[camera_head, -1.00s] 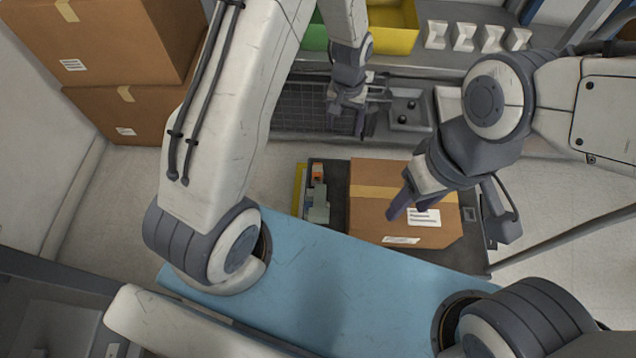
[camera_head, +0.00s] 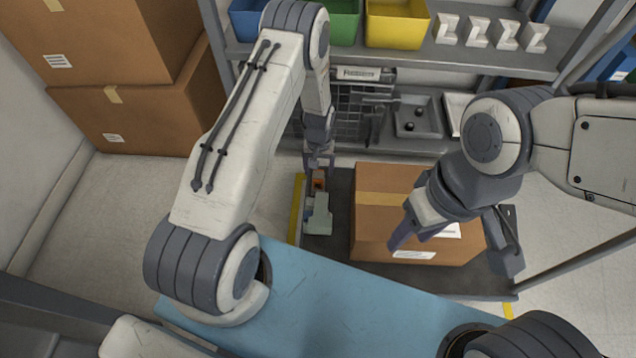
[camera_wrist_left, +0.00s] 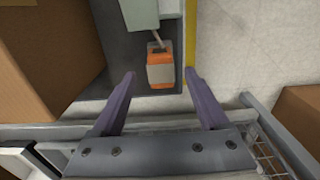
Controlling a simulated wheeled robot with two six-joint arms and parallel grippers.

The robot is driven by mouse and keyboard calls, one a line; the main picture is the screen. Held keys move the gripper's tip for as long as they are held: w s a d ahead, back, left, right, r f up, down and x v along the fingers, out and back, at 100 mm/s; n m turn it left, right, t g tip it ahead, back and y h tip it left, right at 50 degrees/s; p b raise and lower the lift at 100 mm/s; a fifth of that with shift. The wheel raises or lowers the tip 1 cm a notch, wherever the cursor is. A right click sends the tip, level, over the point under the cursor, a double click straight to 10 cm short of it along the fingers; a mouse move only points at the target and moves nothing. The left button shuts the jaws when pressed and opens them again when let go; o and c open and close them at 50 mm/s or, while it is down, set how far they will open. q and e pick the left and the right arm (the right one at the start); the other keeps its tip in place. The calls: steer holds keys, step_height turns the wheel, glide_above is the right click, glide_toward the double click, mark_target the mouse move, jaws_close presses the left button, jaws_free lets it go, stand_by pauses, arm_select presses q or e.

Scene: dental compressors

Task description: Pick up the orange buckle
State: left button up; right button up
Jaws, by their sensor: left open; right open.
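The orange buckle (camera_wrist_left: 160,70) is a small orange and grey block, seen in the left wrist view on the dark platform, beside a grey-green device. In the head view the buckle (camera_head: 319,181) shows just below my left gripper (camera_head: 319,166). The left gripper also shows in the left wrist view (camera_wrist_left: 160,78), its two fingers apart, with the buckle between and a little beyond the fingertips. I see no contact. My right gripper (camera_head: 452,248) is open and empty in front of the cardboard box, to the right.
The grey-green device (camera_head: 319,215) adjoins the buckle. A cardboard box (camera_head: 385,215) stands on the dark platform (camera_head: 338,228) to the right. A yellow strip (camera_head: 295,208) runs along its left edge. A shelf with blue, green and yellow bins (camera_head: 395,25) is behind.

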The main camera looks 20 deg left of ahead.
mark_target(319, 175)
arm_select(q)
step_height(319, 175, down, 5)
steer(key=b, duration=0.2)
steer(key=shift+w+a+r+b, duration=0.1)
steer(key=shift+w+b, duration=0.05)
steer(key=shift+b, duration=0.2)
steer(key=shift+r, duration=0.1)
jaws_close()
